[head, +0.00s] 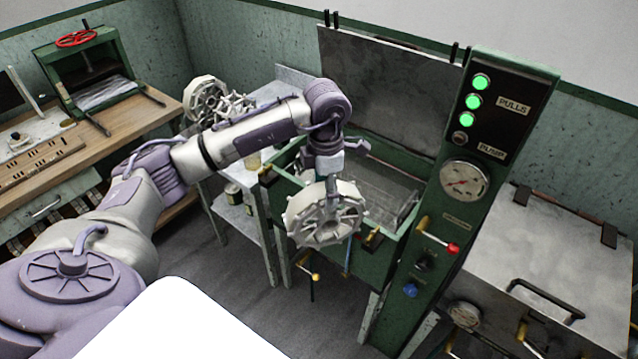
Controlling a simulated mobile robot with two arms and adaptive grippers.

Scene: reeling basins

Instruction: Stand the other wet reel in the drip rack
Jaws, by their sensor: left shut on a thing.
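A pale, spoked reel (322,216) hangs from my left gripper (331,190), which is shut on it in front of the open green basin (385,240). The reel is off any surface, over the basin's near left edge in the picture. Another pale reel (205,99) stands upright on the grey side table, behind my left forearm. The drip rack cannot be told clearly; the foot of that standing reel is partly hidden by my arm. My right gripper is not in view.
The basin's grey lid (385,92) is raised behind it. A green control column (470,190) with green lamps, a gauge and a red-knobbed lever stands to the right. A closed metal lid (560,265) lies beyond it. A wooden bench (130,125) is at left.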

